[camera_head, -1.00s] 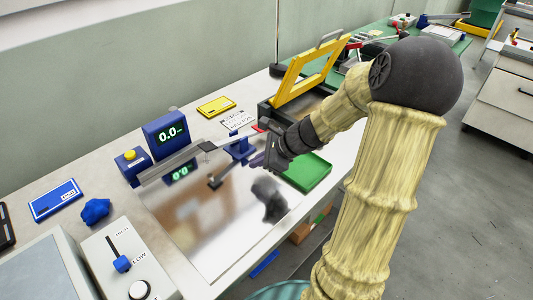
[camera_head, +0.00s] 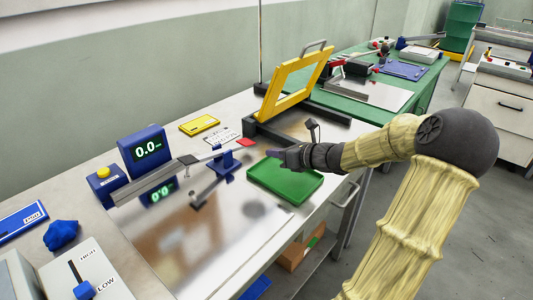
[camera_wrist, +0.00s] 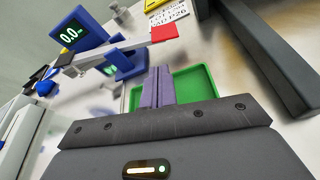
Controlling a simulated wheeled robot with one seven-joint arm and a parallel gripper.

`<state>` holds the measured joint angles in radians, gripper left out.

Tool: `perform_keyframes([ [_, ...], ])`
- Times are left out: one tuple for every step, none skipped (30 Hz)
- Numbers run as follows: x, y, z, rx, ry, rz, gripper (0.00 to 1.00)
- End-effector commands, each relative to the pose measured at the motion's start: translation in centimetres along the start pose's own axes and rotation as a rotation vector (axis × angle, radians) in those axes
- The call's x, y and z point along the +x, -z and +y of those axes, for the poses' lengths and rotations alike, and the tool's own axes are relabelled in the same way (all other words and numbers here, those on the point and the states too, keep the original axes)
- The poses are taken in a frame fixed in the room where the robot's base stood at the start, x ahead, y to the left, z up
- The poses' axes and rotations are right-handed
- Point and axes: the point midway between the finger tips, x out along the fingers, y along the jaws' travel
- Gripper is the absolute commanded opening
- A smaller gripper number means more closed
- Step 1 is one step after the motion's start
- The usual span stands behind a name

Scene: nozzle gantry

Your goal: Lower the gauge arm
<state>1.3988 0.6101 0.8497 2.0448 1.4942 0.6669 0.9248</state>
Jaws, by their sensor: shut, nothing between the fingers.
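The gauge arm (camera_head: 212,154) is a thin grey bar with a red tip (camera_head: 246,142), carried on a blue stand (camera_head: 224,164). The blue gauge display (camera_head: 147,150) reads 0.0. In the wrist view the gauge arm (camera_wrist: 128,45) crosses the upper left, with its red tip (camera_wrist: 163,32) just beyond my fingers. My gripper (camera_head: 273,153) is shut and empty, right of the red tip and apart from it, above the back left of a green tray (camera_head: 292,186). In the wrist view my fingers (camera_wrist: 158,84) lie side by side over the tray.
A yellow hinged frame (camera_head: 298,82) stands raised on a dark base behind the tray. A reflective plate (camera_head: 190,240) lies in front of the gauge. A yellow pad (camera_head: 200,123), a blue crumpled lump (camera_head: 61,235) and a HIGH/LOW slider box (camera_head: 110,275) are on the bench.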

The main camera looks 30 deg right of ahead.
Motion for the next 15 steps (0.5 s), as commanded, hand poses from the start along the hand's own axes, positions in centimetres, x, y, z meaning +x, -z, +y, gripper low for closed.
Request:
perform_keyframes([
  [0.7,0.2,0.0,0.0,-0.002,0.0,0.0],
  [1.1,0.2,0.0,0.0,-0.003,0.001,0.0],
  [1.7,0.3,0.1,0.001,-0.005,0.001,0.0],
  [2.2,0.3,0.1,0.001,-0.004,0.001,0.0],
  [2.8,0.3,0.0,0.0,-0.003,0.0,0.0],
  [3.5,0.3,0.1,-0.001,-0.005,0.0,0.0],
  [4.0,0.3,0.1,-0.001,-0.005,0.001,0.0],
  [4.5,0.3,0.1,0.0,-0.005,0.001,0.0],
  [5.3,0.3,0.1,-0.001,-0.004,0.0,0.0],
  [5.8,0.3,0.0,-0.001,-0.003,0.001,0.0],
  [6.3,0.3,0.1,0.0,-0.004,0.001,0.0],
  [6.9,0.3,0.1,0.0,-0.003,0.001,0.0],
  [7.3,0.3,0.0,0.0,-0.002,0.001,0.0],
  [7.7,0.2,0.1,-0.001,-0.003,0.001,0.0],
  [8.2,0.2,0.1,0.0,-0.002,0.001,0.0],
])
